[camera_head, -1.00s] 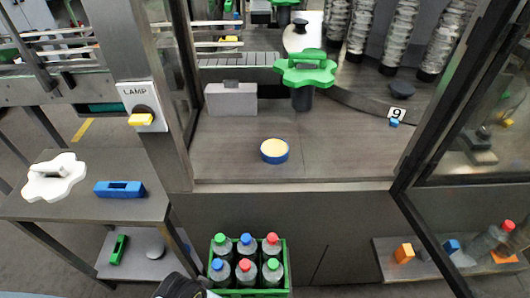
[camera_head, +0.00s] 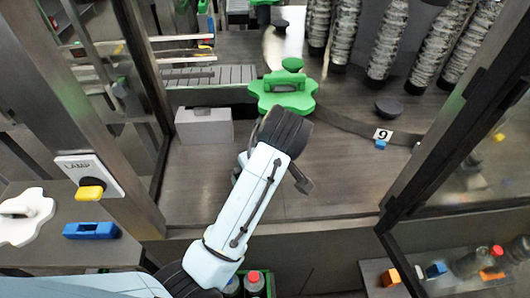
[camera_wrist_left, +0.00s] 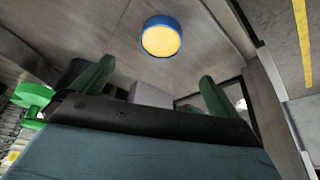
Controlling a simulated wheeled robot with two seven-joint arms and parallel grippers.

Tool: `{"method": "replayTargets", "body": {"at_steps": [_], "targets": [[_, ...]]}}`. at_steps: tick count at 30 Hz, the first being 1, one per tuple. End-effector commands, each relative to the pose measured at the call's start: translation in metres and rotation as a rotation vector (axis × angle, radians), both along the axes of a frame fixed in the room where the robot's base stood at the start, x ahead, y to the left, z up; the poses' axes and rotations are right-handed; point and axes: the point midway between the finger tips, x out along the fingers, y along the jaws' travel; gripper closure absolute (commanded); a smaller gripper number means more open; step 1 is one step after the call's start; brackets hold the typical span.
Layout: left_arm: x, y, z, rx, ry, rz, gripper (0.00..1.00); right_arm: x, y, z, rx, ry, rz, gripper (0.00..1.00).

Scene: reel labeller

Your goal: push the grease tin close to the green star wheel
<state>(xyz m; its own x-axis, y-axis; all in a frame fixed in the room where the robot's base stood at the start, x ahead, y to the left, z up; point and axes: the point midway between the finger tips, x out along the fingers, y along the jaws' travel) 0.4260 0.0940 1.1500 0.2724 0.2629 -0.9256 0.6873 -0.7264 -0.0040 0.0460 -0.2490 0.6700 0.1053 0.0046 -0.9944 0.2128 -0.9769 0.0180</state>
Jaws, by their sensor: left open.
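The grease tin, blue with a pale yellow lid, shows in the left wrist view (camera_wrist_left: 161,38), upright on the grey deck. In the head view my left arm hides it. The green star wheel (camera_head: 284,95) stands at the back of the deck, with a round green knob on top; part of it also shows at the left edge of the wrist view (camera_wrist_left: 33,98). My left gripper (camera_wrist_left: 154,85) is open and empty, its two fingers apart, with the tin beyond and not between them. In the head view my left arm reaches over the deck. My right gripper is out of view.
A grey block (camera_head: 204,127) stands on the deck left of the wheel. A dark round knob (camera_head: 389,107) and the "9" plate (camera_head: 383,134) are to the right. Posts frame the opening on both sides. Deck right of my arm is clear.

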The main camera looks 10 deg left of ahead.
Motion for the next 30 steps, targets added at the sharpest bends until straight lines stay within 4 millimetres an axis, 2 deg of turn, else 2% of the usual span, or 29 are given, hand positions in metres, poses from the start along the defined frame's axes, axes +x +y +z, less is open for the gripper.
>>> {"method": "replayTargets", "body": {"at_steps": [9,14,20,30], "targets": [[0.001,-0.001,0.002,0.001,-0.003,0.01,0.0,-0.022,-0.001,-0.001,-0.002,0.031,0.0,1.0],[0.002,0.001,-0.003,0.003,-0.003,0.01,0.0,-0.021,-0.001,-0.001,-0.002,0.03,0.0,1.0],[0.01,0.01,-0.03,0.005,0.002,0.01,0.0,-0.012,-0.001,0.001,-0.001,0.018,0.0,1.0],[0.028,0.027,-0.091,0.005,0.0,0.009,0.0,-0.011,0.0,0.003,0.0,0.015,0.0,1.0]]}}
